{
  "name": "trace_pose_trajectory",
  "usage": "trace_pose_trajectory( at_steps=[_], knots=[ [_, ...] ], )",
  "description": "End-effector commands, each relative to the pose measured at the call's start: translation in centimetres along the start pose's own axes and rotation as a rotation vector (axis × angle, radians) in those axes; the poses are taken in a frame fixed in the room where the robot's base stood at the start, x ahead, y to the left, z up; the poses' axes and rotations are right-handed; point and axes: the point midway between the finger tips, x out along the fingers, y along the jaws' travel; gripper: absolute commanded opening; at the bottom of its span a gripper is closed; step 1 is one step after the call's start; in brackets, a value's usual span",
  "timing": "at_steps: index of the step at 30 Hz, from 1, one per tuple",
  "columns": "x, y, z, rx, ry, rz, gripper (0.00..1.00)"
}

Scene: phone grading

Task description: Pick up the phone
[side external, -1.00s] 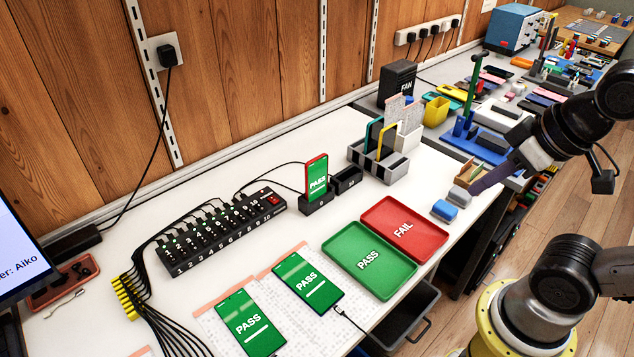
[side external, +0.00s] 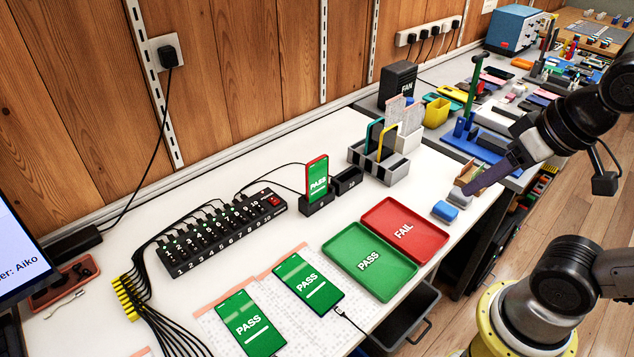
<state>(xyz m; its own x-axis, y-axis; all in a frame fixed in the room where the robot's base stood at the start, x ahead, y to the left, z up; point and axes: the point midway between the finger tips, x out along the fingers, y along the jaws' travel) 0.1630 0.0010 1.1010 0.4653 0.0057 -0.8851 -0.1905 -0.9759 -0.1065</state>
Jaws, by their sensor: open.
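A phone (side external: 317,180) in a red case stands upright in a small black dock (side external: 317,205), with a green PASS screen. Two more phones lie flat on printed sheets at the front: the left one (side external: 249,323) and the right one (side external: 308,283), both showing green PASS. A cable end sits at the right one's lower edge. My gripper (side external: 478,184) is at the right, above the bench's right edge, near a blue-and-white block. It is open, well apart from all the phones, with nothing visible in it; one finger hides the other.
A green PASS tray (side external: 352,272) and a red FAIL tray (side external: 425,246) lie between the phones and my gripper. A numbered black hub (side external: 220,232) with cables stands left of the dock. A grey rack (side external: 378,170) stands behind the trays.

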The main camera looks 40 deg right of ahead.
Motion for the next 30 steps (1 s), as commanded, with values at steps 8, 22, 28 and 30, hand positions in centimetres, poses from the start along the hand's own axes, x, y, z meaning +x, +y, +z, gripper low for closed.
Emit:
trace_pose_trajectory(
  at_steps=[8,22,28,30],
  knots=[
    [-3.7,-2.2,-8.0,0.427,-0.002,-0.024,0.5],
    [1.8,-5.5,-24.7,1.065,-0.165,0.062,0.5],
    [8.6,-5.8,-29.7,1.245,-0.239,0.135,0.5],
    [11.5,-5.7,-30.9,1.29,-0.266,0.163,0.5]
  ],
)
